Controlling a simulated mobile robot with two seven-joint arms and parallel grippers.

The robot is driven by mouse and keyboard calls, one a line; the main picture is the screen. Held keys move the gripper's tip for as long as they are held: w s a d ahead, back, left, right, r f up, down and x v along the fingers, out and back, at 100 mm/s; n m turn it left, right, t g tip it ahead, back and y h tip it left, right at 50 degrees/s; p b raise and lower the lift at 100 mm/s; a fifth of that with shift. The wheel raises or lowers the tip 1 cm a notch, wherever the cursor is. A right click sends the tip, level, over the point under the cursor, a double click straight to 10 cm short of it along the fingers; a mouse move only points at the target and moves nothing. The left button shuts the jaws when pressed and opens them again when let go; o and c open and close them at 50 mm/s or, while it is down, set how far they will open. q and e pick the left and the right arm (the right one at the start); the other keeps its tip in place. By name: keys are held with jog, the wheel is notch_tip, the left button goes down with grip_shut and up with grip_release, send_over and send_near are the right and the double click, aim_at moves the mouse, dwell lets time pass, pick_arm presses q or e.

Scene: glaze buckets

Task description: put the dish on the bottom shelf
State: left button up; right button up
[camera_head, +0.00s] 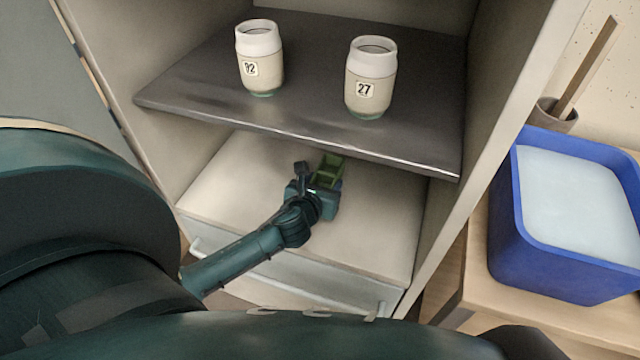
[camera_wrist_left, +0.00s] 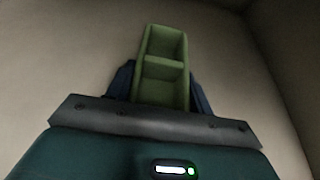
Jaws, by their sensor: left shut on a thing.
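The dish (camera_head: 329,169) is small, green and rectangular, with a divider across it. In the left wrist view the dish (camera_wrist_left: 163,68) sits between the two dark fingers. My left gripper (camera_head: 322,185) is shut on the dish, inside the cabinet over the bottom shelf (camera_head: 375,225). The bottom shelf is a pale flat surface under the dark upper shelf (camera_head: 300,75). Whether the dish touches the bottom shelf I cannot tell. My right gripper is not in view.
Two cream jars stand on the upper shelf, one marked 92 (camera_head: 260,68) and one marked 27 (camera_head: 370,85). The dark shelf's front edge lies above my left gripper. A blue bucket (camera_head: 550,255) stands outside the cabinet at right. Much of the bottom shelf is clear.

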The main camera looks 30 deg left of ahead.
pick_arm(q)
jog(key=shift+d+r, duration=0.1)
jog(key=shift+r, duration=0.05)
jog(key=o, duration=1.4)
jog(key=shift+f, duration=0.2)
